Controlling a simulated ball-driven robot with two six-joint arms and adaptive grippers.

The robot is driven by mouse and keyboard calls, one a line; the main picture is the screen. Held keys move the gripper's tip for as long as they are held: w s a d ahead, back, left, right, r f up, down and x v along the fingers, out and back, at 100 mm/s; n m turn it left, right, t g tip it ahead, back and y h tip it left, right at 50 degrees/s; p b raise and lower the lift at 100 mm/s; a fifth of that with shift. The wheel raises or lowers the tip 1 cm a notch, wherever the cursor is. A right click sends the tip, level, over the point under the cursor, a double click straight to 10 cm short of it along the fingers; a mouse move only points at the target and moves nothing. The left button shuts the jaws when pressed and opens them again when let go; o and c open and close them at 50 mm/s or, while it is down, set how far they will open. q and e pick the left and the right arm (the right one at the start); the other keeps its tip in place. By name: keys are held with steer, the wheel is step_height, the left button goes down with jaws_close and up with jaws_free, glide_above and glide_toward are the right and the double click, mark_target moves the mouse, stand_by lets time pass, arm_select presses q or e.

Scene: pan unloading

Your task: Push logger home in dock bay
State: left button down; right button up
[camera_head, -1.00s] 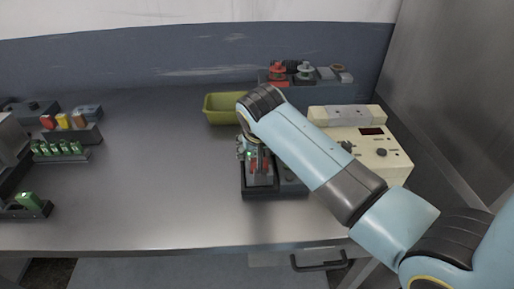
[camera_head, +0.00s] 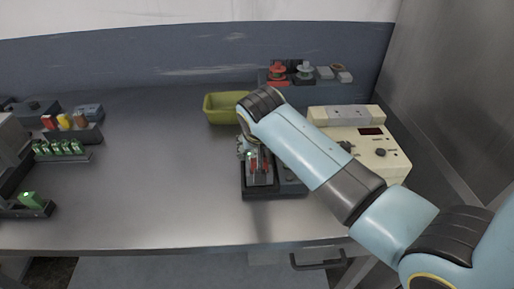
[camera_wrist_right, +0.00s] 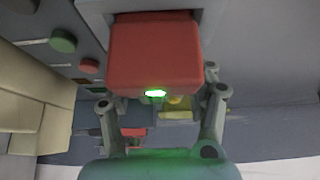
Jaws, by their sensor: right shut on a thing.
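The red logger (camera_wrist_right: 153,55) fills the upper middle of the right wrist view, with a lit green light on its near edge. Its far end meets a grey part of the dock (camera_wrist_right: 195,13); how deep it sits cannot be told. Red parts show in the dock under the gripper. My left gripper is not in view.
A yellow-green bin (camera_head: 222,106) stands behind the dock. A cream panel box (camera_head: 372,151) is close on the right, and a rack with red and grey knobs (camera_head: 300,75) stands behind. Racks of green modules (camera_head: 60,148) are at left. The middle-left worktop is clear.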

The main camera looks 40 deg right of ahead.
steer(key=shift+f, duration=0.1)
stand_by(0.3)
steer(key=o, duration=1.5)
steer(key=shift+f, duration=0.1)
steer(key=shift+o, duration=0.2)
steer(key=v, duration=1.2)
steer(key=shift+a, duration=0.1)
